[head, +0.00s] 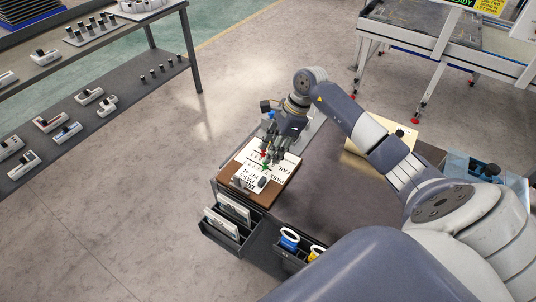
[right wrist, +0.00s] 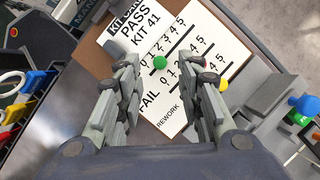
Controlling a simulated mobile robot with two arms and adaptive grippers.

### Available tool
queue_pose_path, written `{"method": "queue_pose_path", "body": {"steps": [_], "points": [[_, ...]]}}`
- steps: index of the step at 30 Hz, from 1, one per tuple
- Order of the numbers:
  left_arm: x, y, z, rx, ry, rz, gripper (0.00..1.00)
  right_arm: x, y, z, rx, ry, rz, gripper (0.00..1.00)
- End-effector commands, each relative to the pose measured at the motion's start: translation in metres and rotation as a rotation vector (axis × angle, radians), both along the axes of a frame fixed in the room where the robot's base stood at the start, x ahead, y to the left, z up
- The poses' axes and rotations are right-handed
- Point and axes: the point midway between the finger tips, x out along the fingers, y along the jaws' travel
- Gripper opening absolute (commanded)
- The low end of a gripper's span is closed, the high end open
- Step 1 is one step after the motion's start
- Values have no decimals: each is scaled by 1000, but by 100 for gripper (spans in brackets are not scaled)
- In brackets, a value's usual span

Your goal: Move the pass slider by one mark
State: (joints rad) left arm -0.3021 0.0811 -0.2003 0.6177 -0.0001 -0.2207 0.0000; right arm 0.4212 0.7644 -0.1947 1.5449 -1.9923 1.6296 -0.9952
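The tally card (head: 280,178) lies on a brown board (head: 262,198) at the workbench's left end. In the right wrist view the white card (right wrist: 118,40) reads PASS, KIT 41, FAIL and REWORK, with numbered scales. The green slider (right wrist: 159,62) sits toward the low end of the PASS scale, its exact mark unclear. My left gripper is not in view.
Holders with white cards (head: 222,222) and bins with a blue-ringed roll (head: 289,239) and a yellow one (head: 316,252) stand at the front. A dark clip-like piece (head: 263,182) is on the board's near part.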

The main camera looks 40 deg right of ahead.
Motion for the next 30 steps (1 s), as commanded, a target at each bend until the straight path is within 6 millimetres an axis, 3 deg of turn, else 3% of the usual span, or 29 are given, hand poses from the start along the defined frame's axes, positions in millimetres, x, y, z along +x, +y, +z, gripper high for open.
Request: {"method": "queue_pose_path", "body": {"steps": [6, 17, 22, 30], "points": [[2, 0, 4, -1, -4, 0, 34, 4, 10, -25, 2, 0, -1, 34], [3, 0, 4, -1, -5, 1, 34, 5, 12, -31, -1, -1, 1, 34], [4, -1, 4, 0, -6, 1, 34, 5, 12, -31, -1, -1, 1, 0], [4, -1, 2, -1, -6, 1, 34, 6, 12, -31, -1, -2, 1, 0]]}}
